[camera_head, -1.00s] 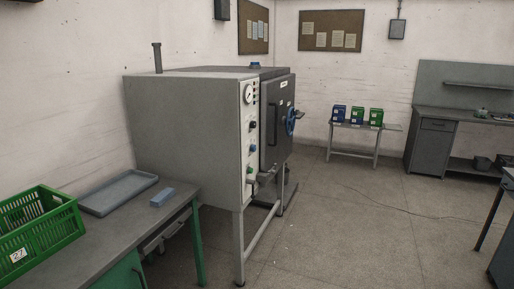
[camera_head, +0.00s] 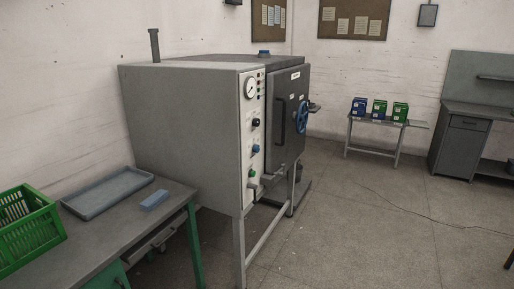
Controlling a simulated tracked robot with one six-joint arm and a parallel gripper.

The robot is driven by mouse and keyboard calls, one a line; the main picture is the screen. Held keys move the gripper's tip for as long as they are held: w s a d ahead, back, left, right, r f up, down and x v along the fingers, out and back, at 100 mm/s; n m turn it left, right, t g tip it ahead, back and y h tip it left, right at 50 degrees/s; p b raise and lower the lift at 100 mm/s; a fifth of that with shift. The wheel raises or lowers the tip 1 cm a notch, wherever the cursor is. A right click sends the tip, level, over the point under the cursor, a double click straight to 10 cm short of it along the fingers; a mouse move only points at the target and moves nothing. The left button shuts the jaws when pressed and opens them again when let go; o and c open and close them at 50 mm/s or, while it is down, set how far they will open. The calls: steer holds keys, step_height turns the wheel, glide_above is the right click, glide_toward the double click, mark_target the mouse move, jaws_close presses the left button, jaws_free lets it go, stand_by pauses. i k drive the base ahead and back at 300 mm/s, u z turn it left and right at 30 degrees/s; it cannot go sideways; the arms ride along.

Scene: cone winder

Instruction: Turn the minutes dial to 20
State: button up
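A large grey cabinet machine (camera_head: 185,130) stands on legs against the left wall. Its narrow white control panel (camera_head: 247,172) faces right and carries a round white gauge (camera_head: 251,88) at the top. Below the gauge are a black knob (camera_head: 256,122), a blue knob (camera_head: 255,149) and a green button or knob (camera_head: 252,173). Which of these is the minutes dial, and any numbers on them, is too small to tell. The dark door (camera_head: 288,117) beside the panel is shut and bears a blue handwheel (camera_head: 303,117). My gripper is not in view.
A small table with several boxes (camera_head: 380,110) stands at the back. The floor (camera_head: 370,235) in front and right is clear except for a thin cable.

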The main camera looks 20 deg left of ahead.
mark_target(256, 148)
steer(key=u, duration=0.2)
steer(key=i, duration=0.7)
steer(key=u, duration=0.55)
steer(key=i, duration=0.65)
steer(key=u, duration=1)
steer(key=i, duration=0.85)
steer(key=u, duration=0.5)
